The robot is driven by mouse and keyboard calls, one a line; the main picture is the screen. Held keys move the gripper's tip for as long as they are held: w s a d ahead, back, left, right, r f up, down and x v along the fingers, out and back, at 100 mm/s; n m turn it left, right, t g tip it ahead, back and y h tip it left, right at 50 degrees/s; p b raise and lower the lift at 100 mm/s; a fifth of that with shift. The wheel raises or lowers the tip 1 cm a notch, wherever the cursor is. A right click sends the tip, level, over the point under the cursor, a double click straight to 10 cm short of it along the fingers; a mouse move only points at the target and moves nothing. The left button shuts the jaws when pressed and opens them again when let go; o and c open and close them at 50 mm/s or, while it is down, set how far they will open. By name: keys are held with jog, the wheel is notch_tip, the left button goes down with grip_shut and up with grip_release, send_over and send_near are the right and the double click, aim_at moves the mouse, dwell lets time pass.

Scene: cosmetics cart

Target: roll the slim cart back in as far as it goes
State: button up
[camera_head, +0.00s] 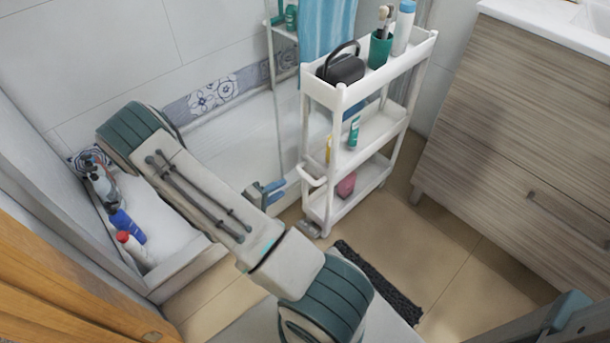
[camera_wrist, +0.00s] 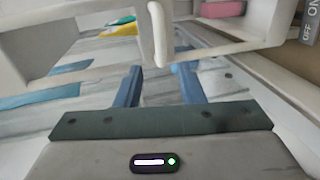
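The slim white cart (camera_head: 345,97) has three tiers and stands upright on the tan floor between the tub and the vanity. A white loop handle (camera_head: 312,180) sticks out from its near end, low down. In the wrist view the handle (camera_wrist: 158,35) lies just beyond my fingertips, in line with the space between them. My gripper (camera_head: 265,192) is left of the handle in the head view, its blue fingers apart and empty. The wrist view also shows my gripper (camera_wrist: 160,78) open. Whether the fingertips touch the cart cannot be told.
The cart carries a black bag (camera_head: 341,70), a green cup (camera_head: 380,49) with brushes, a white bottle (camera_head: 403,27) and a pink item (camera_head: 346,184). The wood-fronted vanity (camera_head: 510,130) stands right. A dark mat (camera_head: 380,280) lies in front. Bottles (camera_head: 128,226) stand left.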

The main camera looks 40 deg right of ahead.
aim_at(303, 176)
jog(key=b+x, duration=0.2)
jog(key=x, duration=0.9)
jog(key=shift+s+d+f, duration=0.1)
jog(key=shift+d, duration=0.15)
grip_shut()
